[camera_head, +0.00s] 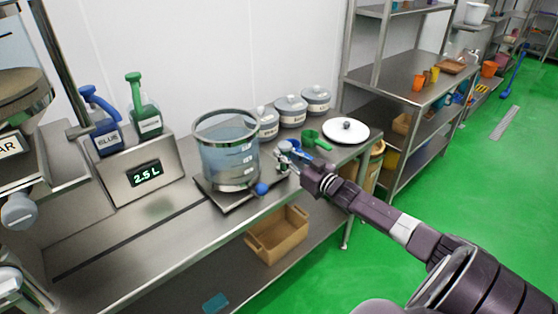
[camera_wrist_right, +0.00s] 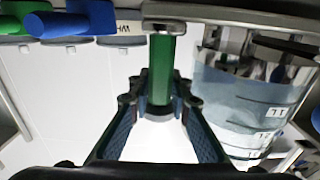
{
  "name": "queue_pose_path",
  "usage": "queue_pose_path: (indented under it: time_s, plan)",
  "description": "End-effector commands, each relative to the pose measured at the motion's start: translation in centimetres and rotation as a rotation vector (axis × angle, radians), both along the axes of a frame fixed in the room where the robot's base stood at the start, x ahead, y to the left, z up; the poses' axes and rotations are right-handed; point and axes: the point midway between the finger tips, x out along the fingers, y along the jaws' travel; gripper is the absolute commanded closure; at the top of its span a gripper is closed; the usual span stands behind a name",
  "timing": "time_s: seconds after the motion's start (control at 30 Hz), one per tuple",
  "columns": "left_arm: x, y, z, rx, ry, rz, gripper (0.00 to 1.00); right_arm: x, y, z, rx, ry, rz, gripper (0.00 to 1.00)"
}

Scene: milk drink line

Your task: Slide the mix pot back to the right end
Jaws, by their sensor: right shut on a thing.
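The mix pot (camera_head: 226,157) is a clear, upright cylinder with volume marks and bluish liquid. It stands on a flat metal plate (camera_head: 236,201) toward the right part of the bench, at the right of a dark slot. My right gripper (camera_head: 287,157) is at the pot's right side. In the right wrist view the fingers close around a green upright grip (camera_wrist_right: 160,72) with a metal end; the pot (camera_wrist_right: 245,105) shows beside it. How the grip joins the plate is hidden in the head view. My left gripper is not in view.
Grey canisters (camera_head: 291,108), a green scoop (camera_head: 312,138) and a white lid (camera_head: 346,131) occupy the right end. The bench front-left (camera_head: 125,225) is clear.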

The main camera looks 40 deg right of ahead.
Motion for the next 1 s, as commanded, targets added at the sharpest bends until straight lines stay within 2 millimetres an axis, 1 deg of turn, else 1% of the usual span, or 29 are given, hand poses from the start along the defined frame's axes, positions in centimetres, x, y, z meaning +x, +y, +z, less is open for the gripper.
queue_pose_path:
  time_s: [0.03,0.13,0.53,0.57,0.7,0.9,1.0]
  plan:
    - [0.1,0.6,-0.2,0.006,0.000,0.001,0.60,0.0,-0.1,-0.2,0.000,0.002,0.003,1.00]
    - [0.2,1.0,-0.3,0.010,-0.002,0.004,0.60,0.0,-0.4,-0.2,0.000,0.002,0.003,1.00]
    - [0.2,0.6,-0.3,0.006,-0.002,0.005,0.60,0.0,-0.8,-0.1,-0.001,0.004,-0.002,1.00]
    - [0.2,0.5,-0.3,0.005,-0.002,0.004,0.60,0.0,-0.8,-0.1,-0.001,0.004,-0.003,0.79]
    - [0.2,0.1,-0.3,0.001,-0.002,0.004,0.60,0.0,-0.7,-0.1,-0.001,0.003,-0.002,0.64]
    - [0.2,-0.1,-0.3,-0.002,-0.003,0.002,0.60,0.0,-0.6,-0.1,0.000,0.003,0.000,0.64]
    - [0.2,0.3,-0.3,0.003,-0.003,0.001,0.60,-0.1,-0.6,-0.1,0.000,0.003,0.001,0.64]
